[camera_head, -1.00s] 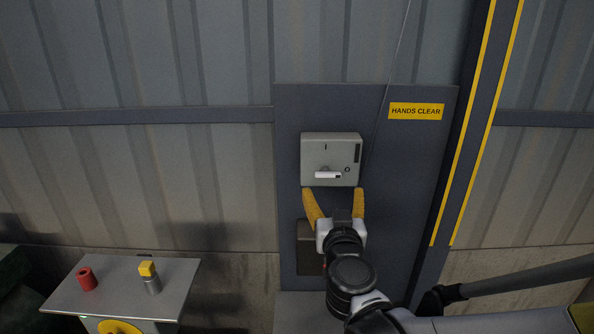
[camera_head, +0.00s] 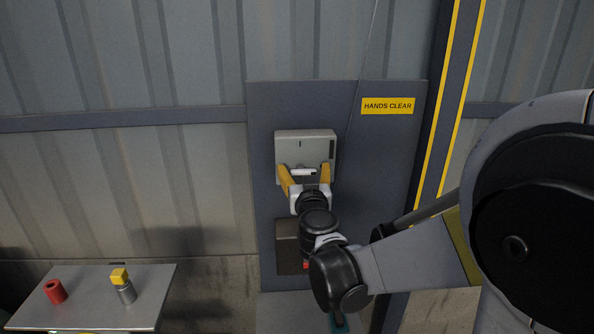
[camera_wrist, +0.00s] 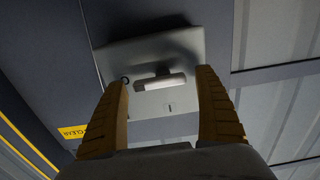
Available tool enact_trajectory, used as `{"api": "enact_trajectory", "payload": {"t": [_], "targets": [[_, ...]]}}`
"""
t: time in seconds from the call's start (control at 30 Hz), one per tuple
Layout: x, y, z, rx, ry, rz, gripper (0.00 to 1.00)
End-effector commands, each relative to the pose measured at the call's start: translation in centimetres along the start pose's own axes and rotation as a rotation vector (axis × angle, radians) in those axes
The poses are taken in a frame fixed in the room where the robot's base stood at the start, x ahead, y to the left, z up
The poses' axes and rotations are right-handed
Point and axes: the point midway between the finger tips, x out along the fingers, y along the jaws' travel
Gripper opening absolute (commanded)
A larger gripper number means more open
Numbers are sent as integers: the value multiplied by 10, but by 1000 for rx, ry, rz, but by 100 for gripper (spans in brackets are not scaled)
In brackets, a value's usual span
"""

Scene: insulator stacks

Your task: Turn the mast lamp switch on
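The mast lamp switch is a pale grey box (camera_head: 318,140) on a dark panel, with a white handle (camera_head: 303,171) lying sideways on its face. In the wrist view the handle (camera_wrist: 160,81) is a short white bar between my fingers, with an "O" mark near one end and an "I" mark on the box face. My gripper (camera_head: 305,172) is open, its yellow fingers spread on both sides of the handle. The wrist view shows gaps between the handle and both fingers (camera_wrist: 160,90). My fingers hide the lower part of the box in the head view.
A yellow "HANDS CLEAR" sign (camera_head: 387,106) is on the panel (camera_head: 375,150) at upper right. A brown box (camera_head: 287,246) sits below the switch. A small table (camera_head: 90,310) at lower left holds a red cylinder (camera_head: 55,291) and a yellow-topped grey one (camera_head: 124,288).

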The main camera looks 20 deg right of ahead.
Motion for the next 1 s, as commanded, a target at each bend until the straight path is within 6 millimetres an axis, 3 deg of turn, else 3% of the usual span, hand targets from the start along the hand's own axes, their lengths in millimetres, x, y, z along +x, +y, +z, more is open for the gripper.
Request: {"api": "enact_trajectory", "payload": {"t": [0.03, 0.13, 0.17, 0.57, 1.0], "targets": [[0, 0, 0, 0, 0, 0, 65], [0, 0, 0, 0, 0, 0, 35], [0, 0, 0, 0, 0, 0, 30], [0, 0, 0, -58, 0, 0, 29], [-1, -3, -1, -402, 0, 0, 30]]}}
